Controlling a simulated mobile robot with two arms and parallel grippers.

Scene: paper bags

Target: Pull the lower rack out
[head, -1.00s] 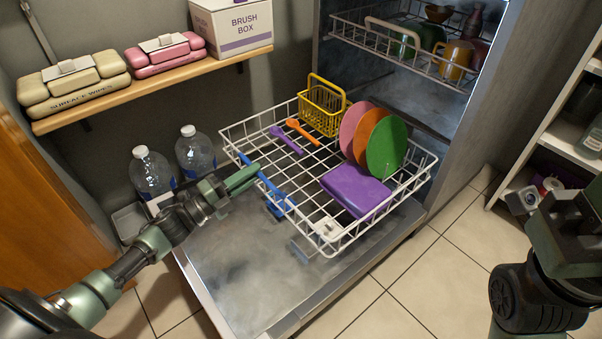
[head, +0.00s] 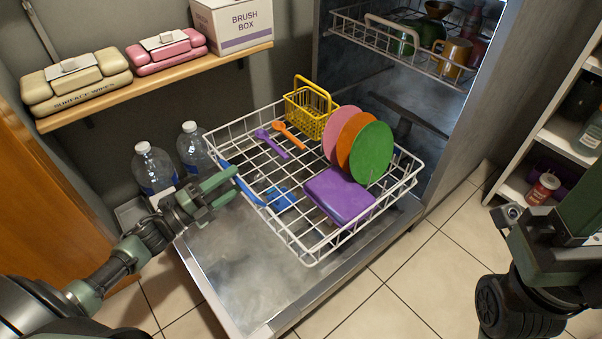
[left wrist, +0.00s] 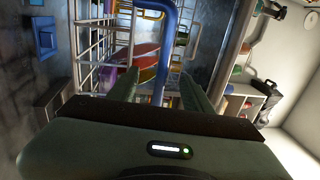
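The lower rack (head: 345,238) is a white wire rack, pulled out over the open dishwasher door. A blue handle bar (head: 248,192) runs along its left front side; it also shows in the left wrist view (left wrist: 170,25). My left gripper (head: 238,181) is at this bar. Its two green fingers stand apart, with the bar between them in the left wrist view; contact is unclear. My right gripper (head: 508,213) is at the right edge, away from the rack, its fingers not clearly visible.
The rack holds a yellow basket (head: 310,112), colored plates (head: 371,153), a purple box (head: 339,194) and utensils. The upper rack (head: 395,48) is above. The open door (head: 225,265) lies below. Water bottles (head: 153,166) stand left; a shelf unit (head: 568,140) stands right.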

